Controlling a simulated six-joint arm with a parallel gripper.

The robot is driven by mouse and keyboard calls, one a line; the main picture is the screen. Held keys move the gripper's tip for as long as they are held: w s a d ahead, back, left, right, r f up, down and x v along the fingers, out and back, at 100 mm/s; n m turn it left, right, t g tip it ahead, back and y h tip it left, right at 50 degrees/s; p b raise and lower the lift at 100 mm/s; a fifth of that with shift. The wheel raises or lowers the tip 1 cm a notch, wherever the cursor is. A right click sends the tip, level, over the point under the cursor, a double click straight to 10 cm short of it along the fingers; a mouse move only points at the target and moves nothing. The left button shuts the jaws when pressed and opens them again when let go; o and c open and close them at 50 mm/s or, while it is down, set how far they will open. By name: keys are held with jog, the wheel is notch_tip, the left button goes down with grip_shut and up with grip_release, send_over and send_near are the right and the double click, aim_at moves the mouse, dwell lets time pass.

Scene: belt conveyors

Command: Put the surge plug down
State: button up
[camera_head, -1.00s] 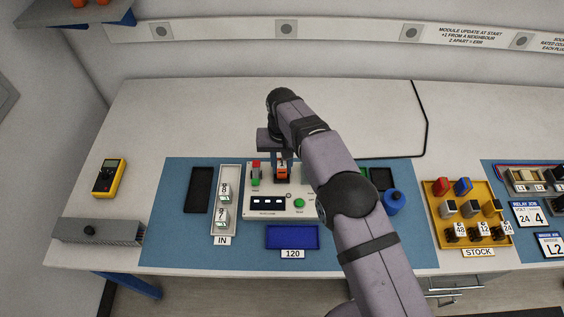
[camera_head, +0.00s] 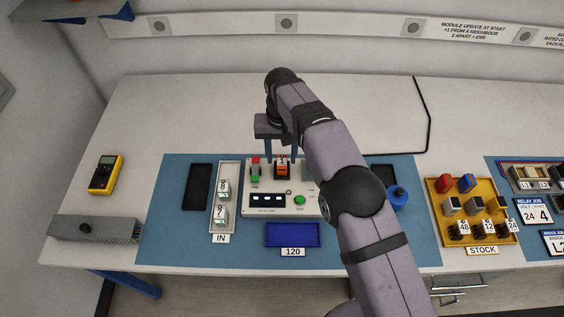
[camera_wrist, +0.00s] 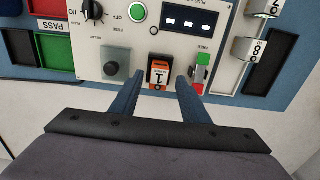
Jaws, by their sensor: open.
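The surge plug, an orange block with a black top and a white label reading 1 (camera_head: 282,169), sits upright on the white test panel (camera_head: 262,212). In the wrist view the orange plug (camera_wrist: 159,73) shows between and just beyond my fingertips. My gripper (camera_head: 280,155) is open and empty, with its blue fingers (camera_wrist: 158,78) apart on either side of the plug's line. The fingers show clear gaps from the plug. The plug's underside is hidden, so I cannot tell how deep it sits.
An IN tray (camera_head: 225,169) with white modules lies left, a blue tray (camera_head: 292,241) in front.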

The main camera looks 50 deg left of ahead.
aim_at(281, 162)
jog(key=shift+s+r, duration=0.15)
jog(key=shift+r, duration=1.65)
